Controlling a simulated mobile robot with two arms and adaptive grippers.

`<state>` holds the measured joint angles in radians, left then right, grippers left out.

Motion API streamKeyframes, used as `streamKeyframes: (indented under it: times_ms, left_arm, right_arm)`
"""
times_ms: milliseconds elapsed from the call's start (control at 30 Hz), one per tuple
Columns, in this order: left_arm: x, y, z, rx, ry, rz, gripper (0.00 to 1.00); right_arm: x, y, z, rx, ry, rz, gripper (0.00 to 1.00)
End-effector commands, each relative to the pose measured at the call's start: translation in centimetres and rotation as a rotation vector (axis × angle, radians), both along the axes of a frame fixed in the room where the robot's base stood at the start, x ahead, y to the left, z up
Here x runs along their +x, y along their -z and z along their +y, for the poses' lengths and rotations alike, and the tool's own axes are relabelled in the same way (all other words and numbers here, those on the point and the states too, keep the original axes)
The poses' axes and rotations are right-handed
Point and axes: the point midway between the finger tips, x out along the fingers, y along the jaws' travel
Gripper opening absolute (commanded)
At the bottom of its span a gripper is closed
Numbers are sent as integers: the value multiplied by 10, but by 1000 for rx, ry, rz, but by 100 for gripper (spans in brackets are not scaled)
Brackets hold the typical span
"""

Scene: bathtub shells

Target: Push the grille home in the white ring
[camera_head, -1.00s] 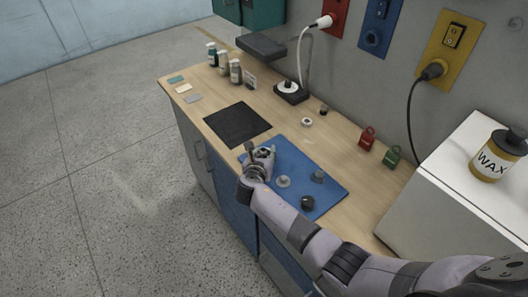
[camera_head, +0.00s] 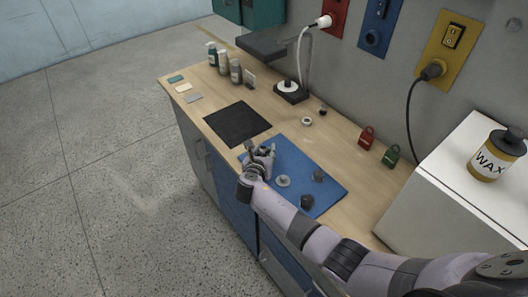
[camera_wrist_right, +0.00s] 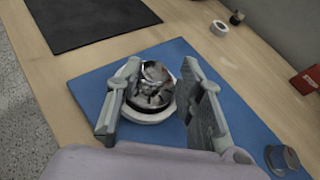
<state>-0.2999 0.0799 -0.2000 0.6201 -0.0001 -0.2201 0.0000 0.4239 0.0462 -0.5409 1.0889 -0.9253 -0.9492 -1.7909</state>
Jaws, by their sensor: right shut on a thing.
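In the right wrist view a round silver grille (camera_wrist_right: 153,85) with a dark rim sits between the fingers of my right gripper (camera_wrist_right: 160,100). The white ring (camera_wrist_right: 150,119) shows just beneath it, on the blue mat. I cannot tell whether the grille is fully seated in the ring. My right gripper is shut on the grille; the left finger lies close against its side. In the head view my right gripper (camera_head: 262,152) is over the near left part of the blue mat (camera_head: 328,190) and hides the grille and ring. My left gripper is not in view.
On the mat right of the gripper are a pale disc (camera_head: 283,181), a grey knob (camera_head: 319,175) and a dark round part (camera_head: 306,202). A black mat (camera_head: 237,122) lies to the left.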

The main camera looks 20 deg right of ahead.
Motion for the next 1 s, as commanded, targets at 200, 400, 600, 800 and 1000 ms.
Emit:
streamKeyframes:
  times_ms: [200, 400, 600, 800, 1000]
  left_arm:
    - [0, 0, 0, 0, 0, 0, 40]
    - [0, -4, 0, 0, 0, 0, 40]
    - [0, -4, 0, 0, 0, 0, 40]
    - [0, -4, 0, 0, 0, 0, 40]
    - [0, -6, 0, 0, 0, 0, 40]
  right_arm:
    - [0, -1, 0, 0, 0, -1, 6]
    - [0, -1, 0, -1, 0, 0, 6]
    - [0, 0, 0, -1, 0, 0, 6]
    - [0, 0, 0, -1, 0, 0, 6]
    - [0, -1, 0, -1, 0, 0, 6]
